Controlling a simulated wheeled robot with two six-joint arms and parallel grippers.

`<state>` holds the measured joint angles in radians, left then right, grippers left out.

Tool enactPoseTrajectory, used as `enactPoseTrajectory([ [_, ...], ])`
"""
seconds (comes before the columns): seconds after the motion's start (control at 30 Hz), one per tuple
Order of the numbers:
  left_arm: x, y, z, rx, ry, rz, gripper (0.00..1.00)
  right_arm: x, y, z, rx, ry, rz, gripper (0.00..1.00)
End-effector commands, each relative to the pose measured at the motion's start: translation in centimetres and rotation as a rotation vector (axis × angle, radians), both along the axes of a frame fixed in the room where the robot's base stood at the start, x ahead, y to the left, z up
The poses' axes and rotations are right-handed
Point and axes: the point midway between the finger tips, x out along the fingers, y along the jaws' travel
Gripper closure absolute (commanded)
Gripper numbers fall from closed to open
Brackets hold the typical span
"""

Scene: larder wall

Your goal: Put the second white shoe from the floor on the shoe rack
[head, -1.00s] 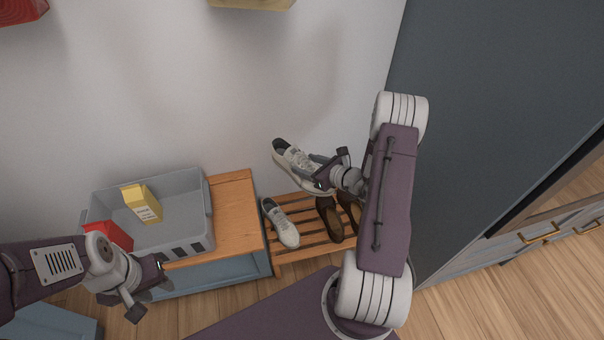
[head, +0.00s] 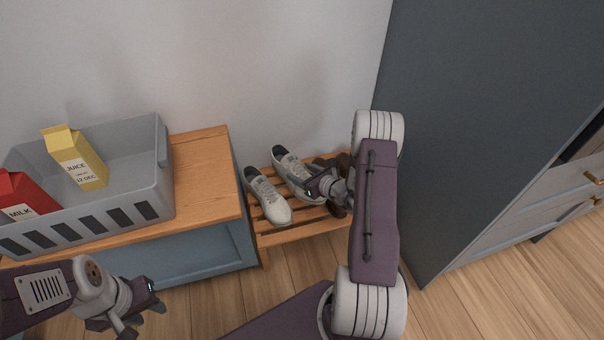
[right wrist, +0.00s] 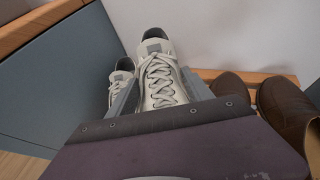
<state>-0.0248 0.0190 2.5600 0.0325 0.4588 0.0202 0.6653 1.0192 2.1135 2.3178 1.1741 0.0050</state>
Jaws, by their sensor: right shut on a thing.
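The second white shoe (head: 289,166) is in my right gripper (head: 316,187), which is shut on it. It is at the shoe rack (head: 268,238), between the first white shoe (head: 267,199) and the brown shoes. I cannot tell whether its sole touches the slats. In the right wrist view the held shoe (right wrist: 160,75) is between the two fingers, laces up, toe toward me and partly hidden by the gripper. The first white shoe (right wrist: 121,84) is just left of it. My left gripper (head: 146,303) looks open and empty, low at the left.
Brown shoes (head: 339,165) stand on the rack to the right, partly behind my right arm. A wooden-topped bench (head: 205,190) on the left bears a grey crate (head: 155,180) with juice (head: 78,160) and milk (head: 22,200) cartons. A tall dark cabinet (head: 455,130) bounds the right side.

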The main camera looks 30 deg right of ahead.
Motion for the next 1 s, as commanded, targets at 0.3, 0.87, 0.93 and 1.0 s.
enactPoseTrajectory([
  [0.3,0.0,0.0,-1.2,0.0,0.0,0.0,0.64,0.0,0.0,-1.3,-0.001,-0.001,0.0,1.0],
  [0.87,0.0,0.0,-5.8,0.0,0.0,0.0,0.64,0.0,0.0,-6.7,-0.001,-0.001,0.0,1.0],
  [0.93,0.0,0.0,-5.7,0.0,0.0,0.0,0.64,0.0,0.0,-6.6,-0.001,-0.001,0.0,1.0],
  [1.0,0.0,0.0,-5.7,0.0,0.0,0.0,0.64,0.0,0.0,-6.6,-0.001,-0.001,0.0,1.0],
])
